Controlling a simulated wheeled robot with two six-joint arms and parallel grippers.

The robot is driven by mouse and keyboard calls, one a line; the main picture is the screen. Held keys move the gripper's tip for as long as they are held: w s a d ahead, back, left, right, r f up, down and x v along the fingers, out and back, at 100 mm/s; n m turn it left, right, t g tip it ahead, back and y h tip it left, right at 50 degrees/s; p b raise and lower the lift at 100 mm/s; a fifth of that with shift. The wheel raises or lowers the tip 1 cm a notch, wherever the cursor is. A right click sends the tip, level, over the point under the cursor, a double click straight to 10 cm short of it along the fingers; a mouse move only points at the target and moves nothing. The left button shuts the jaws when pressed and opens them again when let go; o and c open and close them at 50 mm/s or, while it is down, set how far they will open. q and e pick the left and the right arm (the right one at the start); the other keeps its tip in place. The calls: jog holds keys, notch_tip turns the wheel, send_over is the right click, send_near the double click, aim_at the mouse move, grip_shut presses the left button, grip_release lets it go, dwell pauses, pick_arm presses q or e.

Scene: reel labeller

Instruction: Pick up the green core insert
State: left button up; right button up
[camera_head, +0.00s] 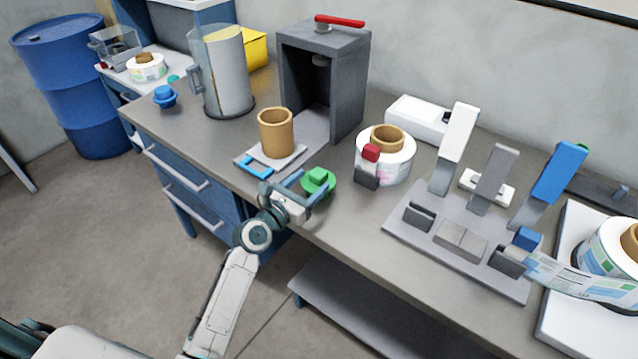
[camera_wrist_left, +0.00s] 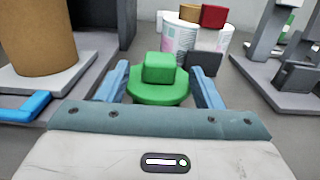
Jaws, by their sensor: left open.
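The green core insert (camera_head: 318,182), a round flange with a squarish knob on top, stands upright on the workbench near its front edge. It also shows in the left wrist view (camera_wrist_left: 159,84), centred ahead of the palm. My left gripper (camera_head: 306,190) is open at the front edge of the bench, its blue fingers on either side of the insert. In the left wrist view the fingers (camera_wrist_left: 158,88) flank the green flange with nothing clamped between them. I cannot tell whether either finger touches it. My right gripper is not in view.
A brown core (camera_head: 275,134) stands on a plate with a blue handle (camera_head: 254,167), left of the insert. A label roll (camera_head: 397,160) with a red-topped block is to the right. A grey press frame (camera_head: 321,85) stands behind. A grey lever fixture (camera_head: 455,240) is farther right.

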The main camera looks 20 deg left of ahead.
aim_at(314, 179)
pick_arm(q)
jog(key=x, duration=0.3)
jog(key=shift+w+d, duration=0.1)
jog(key=shift+w, duration=0.3)
jog(key=shift+w+d, duration=0.15)
jog(key=shift+w, duration=0.15)
jog(key=shift+s, duration=0.1)
jog(key=shift+c, duration=0.7)
jog(key=c, duration=1)
jog(key=shift+o, duration=0.2)
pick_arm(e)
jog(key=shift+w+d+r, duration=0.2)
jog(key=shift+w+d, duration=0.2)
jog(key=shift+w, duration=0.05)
